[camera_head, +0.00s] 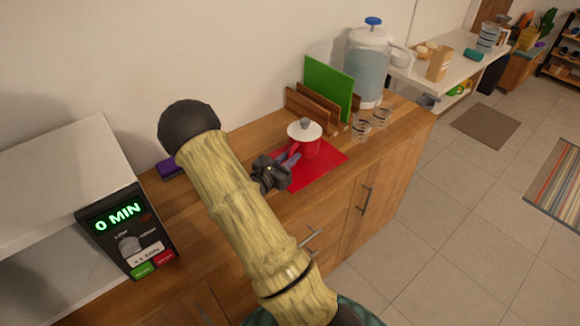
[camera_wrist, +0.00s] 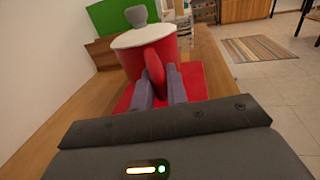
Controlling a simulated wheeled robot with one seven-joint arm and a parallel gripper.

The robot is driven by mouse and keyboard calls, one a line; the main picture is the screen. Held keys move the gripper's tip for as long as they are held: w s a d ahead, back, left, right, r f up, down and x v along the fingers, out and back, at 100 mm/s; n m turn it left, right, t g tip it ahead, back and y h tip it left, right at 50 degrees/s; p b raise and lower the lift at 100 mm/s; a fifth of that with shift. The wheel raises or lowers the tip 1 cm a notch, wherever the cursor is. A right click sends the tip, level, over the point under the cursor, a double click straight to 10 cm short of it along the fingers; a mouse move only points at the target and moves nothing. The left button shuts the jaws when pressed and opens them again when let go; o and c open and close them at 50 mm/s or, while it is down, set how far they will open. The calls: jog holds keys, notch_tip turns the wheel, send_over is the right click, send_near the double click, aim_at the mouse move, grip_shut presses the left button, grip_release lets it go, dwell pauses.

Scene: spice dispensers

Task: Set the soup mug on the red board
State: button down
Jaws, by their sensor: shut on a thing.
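The soup mug (camera_head: 311,148) is red with a white lid and a grey knob. It is upright on or just above the red board (camera_head: 325,173); I cannot tell whether it touches. The red board lies flat on the wooden counter. My gripper (camera_head: 293,158) is at the mug's near left side. In the wrist view the soup mug (camera_wrist: 140,66) is straight ahead, and my gripper's fingers (camera_wrist: 160,88) are shut on its red handle (camera_wrist: 154,70). The red board (camera_wrist: 196,82) shows beneath and right of the mug. The mug's underside is hidden.
A wooden rack with a green board (camera_head: 329,86) stands behind the mug. Two clear glasses (camera_head: 371,122) stand to its right, before a large water dispenser (camera_head: 367,70). A microwave (camera_head: 120,225) is at left, with a purple item (camera_head: 169,168) nearby. Bare counter lies left of the board.

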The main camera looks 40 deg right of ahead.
jog(key=shift+f, duration=1.85)
jog(key=c, duration=1.4)
grip_release()
jog(key=shift+f, duration=0.1)
jog(key=b+v, duration=0.1)
jog(key=v, duration=0.6)
jog(key=shift+a, duration=0.3)
